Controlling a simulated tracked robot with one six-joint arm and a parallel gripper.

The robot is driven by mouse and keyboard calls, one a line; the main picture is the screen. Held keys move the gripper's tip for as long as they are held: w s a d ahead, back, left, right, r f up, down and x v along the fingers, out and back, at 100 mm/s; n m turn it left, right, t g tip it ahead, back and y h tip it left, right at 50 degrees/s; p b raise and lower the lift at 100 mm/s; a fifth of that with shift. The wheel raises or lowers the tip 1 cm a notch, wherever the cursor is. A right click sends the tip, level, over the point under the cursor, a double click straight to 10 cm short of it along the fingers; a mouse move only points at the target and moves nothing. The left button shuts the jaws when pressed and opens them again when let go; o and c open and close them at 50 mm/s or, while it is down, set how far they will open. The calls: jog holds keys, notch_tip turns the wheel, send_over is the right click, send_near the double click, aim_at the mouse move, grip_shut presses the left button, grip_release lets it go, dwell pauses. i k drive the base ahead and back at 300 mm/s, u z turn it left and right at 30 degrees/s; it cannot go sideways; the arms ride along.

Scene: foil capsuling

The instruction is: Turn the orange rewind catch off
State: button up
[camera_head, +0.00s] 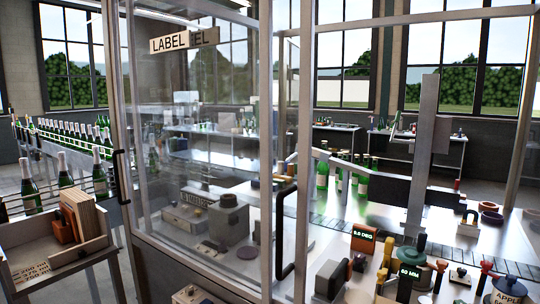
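I cannot tell which part is the orange rewind catch. No lettering that I can read names a rewind catch. My gripper is not in view.
A framed glass guard door (200,120) with a dark handle (284,232) covers the left of the bench; grey units (228,218) show behind it. A wooden tray (35,262) stands at the lower left near a row of green bottles (75,130). A grey post (425,150) rises right of centre.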

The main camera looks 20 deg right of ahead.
aim_at(442, 265)
jog(key=z, duration=1.85)
